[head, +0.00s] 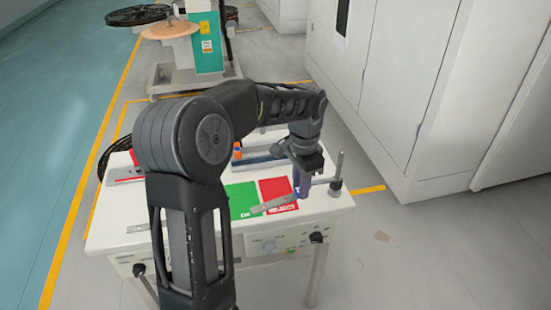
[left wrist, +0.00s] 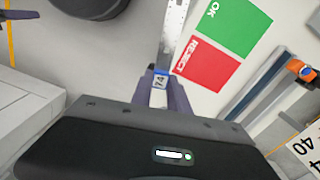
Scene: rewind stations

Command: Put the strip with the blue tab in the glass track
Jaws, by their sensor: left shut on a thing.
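My left gripper (head: 303,188) has purple fingers and points down over the right part of the white table. It is shut on a flat grey strip (head: 272,204), gripping one end. In the left wrist view the fingers (left wrist: 162,97) close around a blue and white tab (left wrist: 161,77) with dark marks on it. The strip (left wrist: 174,30) runs away from the tab toward the top of that view. I cannot make out a glass track for sure in either view. My right gripper is not in view.
The white table (head: 120,215) bears a green OK mat (head: 242,201) and a red REJECT mat (head: 278,192). A blue rail with an orange part (left wrist: 302,70) lies beyond them. A grey post (head: 338,172) stands right of my gripper. White cabinets (head: 395,90) stand to the right.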

